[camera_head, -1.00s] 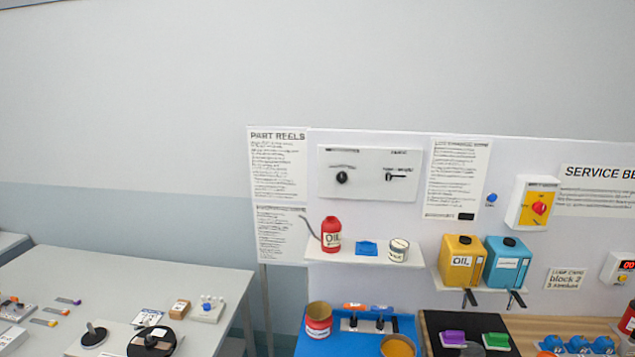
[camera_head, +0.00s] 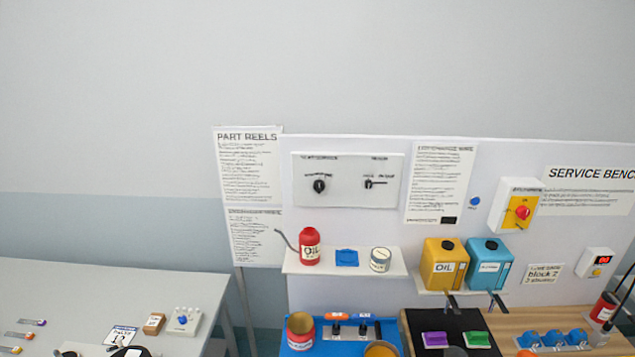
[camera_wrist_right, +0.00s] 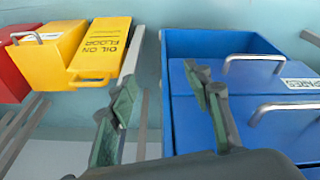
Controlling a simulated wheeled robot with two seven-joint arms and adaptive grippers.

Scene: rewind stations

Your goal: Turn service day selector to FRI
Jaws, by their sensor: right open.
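A white control panel (camera_head: 344,197) is mounted on the backboard in the head view. My right gripper (camera_wrist_right: 163,95) is open and empty in the right wrist view, in front of blue drawers (camera_wrist_right: 285,95) and away from the panel. Neither gripper shows in the head view.
Below the panel, a shelf (camera_head: 345,269) holds a red oil can (camera_head: 309,247), a blue item (camera_head: 346,258) and a white tin (camera_head: 380,260). Yellow (camera_head: 444,266) and blue (camera_head: 487,264) containers stand to its right. The wrist view shows a yellow box (camera_wrist_right: 100,52).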

